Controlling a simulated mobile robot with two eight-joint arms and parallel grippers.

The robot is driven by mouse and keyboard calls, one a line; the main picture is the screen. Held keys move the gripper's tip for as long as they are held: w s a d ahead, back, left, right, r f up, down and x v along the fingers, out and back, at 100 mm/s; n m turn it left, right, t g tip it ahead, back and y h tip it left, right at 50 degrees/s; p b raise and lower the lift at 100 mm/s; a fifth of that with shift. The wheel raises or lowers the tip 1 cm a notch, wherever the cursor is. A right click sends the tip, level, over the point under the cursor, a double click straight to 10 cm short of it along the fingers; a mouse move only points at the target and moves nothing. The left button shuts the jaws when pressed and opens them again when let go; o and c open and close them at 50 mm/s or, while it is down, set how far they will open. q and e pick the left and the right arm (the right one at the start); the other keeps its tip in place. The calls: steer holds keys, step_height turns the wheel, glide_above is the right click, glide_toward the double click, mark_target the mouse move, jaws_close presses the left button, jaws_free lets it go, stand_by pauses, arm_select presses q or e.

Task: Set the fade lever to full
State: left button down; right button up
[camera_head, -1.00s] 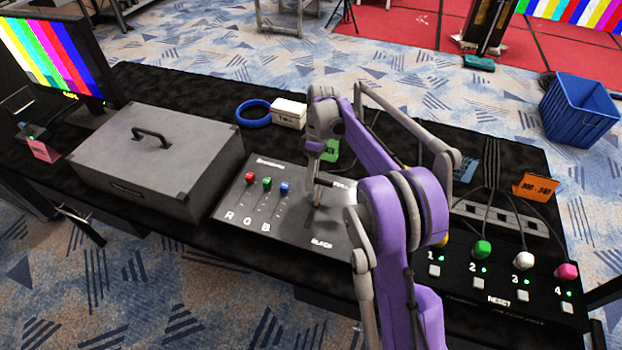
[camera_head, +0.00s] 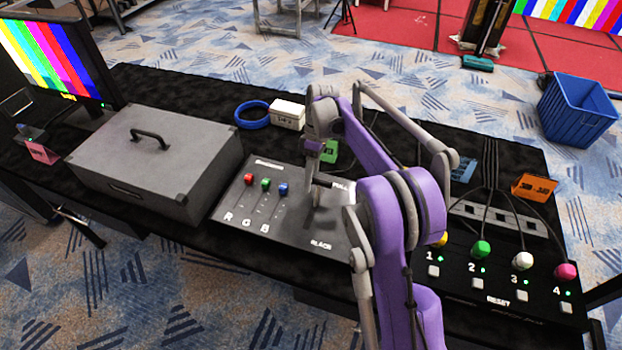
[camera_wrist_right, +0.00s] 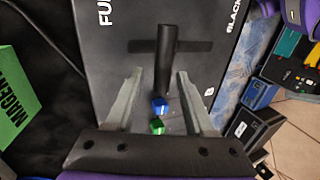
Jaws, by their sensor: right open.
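The fade lever (camera_wrist_right: 166,62) is a dark bar on the black control panel (camera_wrist_right: 110,70) in the right wrist view. It crosses a slot that runs between the FULL label at left and the BLACK label at right, and sits near the slot's middle. My right gripper (camera_wrist_right: 160,76) is open, with one grey finger on each side of the lever and gaps showing between. In the head view my right gripper (camera_head: 316,190) is low over the right part of the panel (camera_head: 285,225) and hides most of the lever. My left gripper is not in view.
Red (camera_head: 249,179), green (camera_head: 266,184) and blue (camera_head: 283,188) sliders stand left of the gripper. A grey case (camera_head: 150,160) lies further left. A patch box (camera_head: 450,295) with coloured knobs and cables is at right. A white box (camera_head: 288,114) stands behind.

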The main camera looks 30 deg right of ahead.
steer(key=p+v, duration=0.1)
steer(key=v, duration=0.9)
steer(key=shift+r, duration=0.2)
steer(key=shift+w+d, duration=0.1)
steer(key=s+a+r+m+t+h+p, duration=0.2)
steer(key=s+a+r+m+t+p, duration=0.25)
steer(key=s+a, duration=0.55)
steer(key=s+a+f+m+t+p, duration=0.1)
steer(key=s+a+f+m+t, duration=0.1)
steer(key=s, duration=0.6)
steer(key=s+a+f+m+t+h+p, duration=0.1)
steer(key=s+a+f, duration=0.2)
steer(key=s, duration=0.4)
steer(key=shift+s+a+f+m+t, duration=0.25)
steer(key=shift+s+f+m+t, duration=0.1)
steer(key=shift+s+f, duration=0.1)
